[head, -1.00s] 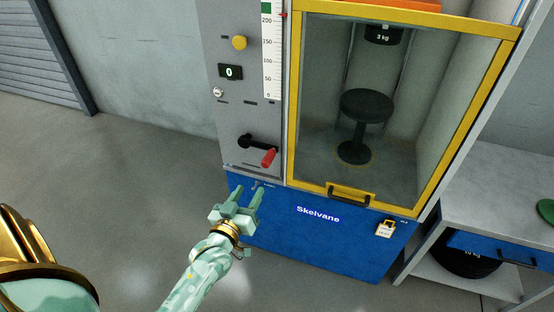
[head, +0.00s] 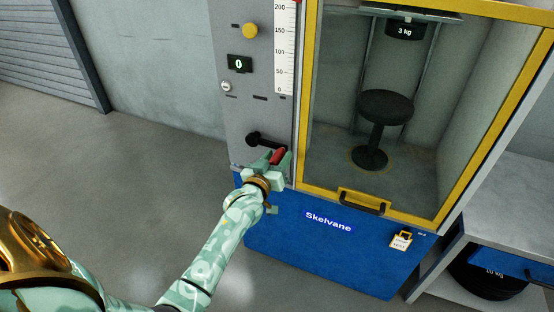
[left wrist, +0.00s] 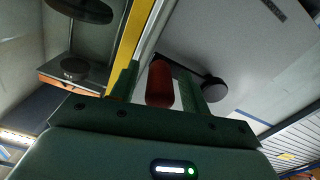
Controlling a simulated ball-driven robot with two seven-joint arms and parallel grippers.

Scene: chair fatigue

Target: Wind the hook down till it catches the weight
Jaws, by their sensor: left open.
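The crank on the grey panel has a black arm (head: 262,139) and a red handle (head: 278,155). My left gripper (head: 276,161) is open at the red handle. In the left wrist view the red handle (left wrist: 159,84) stands between the two spread fingers, with a gap showing on its right side. The black weight (head: 405,31) marked "3 kg" is high in the glazed chamber, above a black stool (head: 384,106). I cannot make out a hook. My right gripper is not in view.
The chamber door has a yellow frame (head: 306,95) with a dark handle (head: 361,203). A padlock tag (head: 401,241) hangs on the blue base. A bench (head: 507,195) stands at right. Floor at left is clear.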

